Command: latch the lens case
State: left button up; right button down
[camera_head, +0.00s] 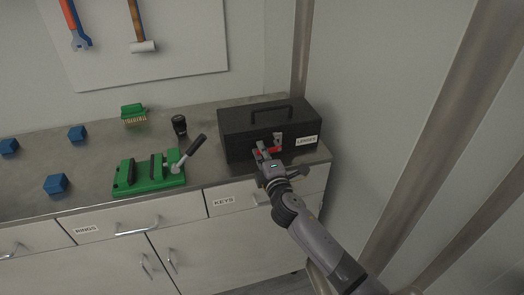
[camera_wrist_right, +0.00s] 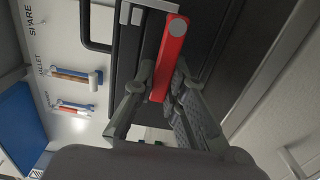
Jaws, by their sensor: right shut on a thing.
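The lens case (camera_head: 240,142) is a black box with a top handle and a white LENSES label (camera_head: 307,140). It stands shut at the right end of the counter. A red latch lever (camera_head: 272,150) is on its front, below a metal plate (camera_head: 277,137). My right gripper (camera_head: 262,153) is at the case front. In the right wrist view it is shut on the red lever (camera_wrist_right: 170,55), whose pivot end lies at a light metal bracket. Whether the latch is fastened cannot be told. My left gripper is not in view.
A green vise (camera_head: 148,178) with a grey handle stands left of the case, near a small dark cylinder (camera_head: 179,124). A wall panel rises close to the right.

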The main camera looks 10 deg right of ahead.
jog(key=shift+f, duration=0.15)
jog(key=c, duration=1.6)
grip_release()
jog(key=s, duration=1.2)
jog(key=shift+d, duration=0.25)
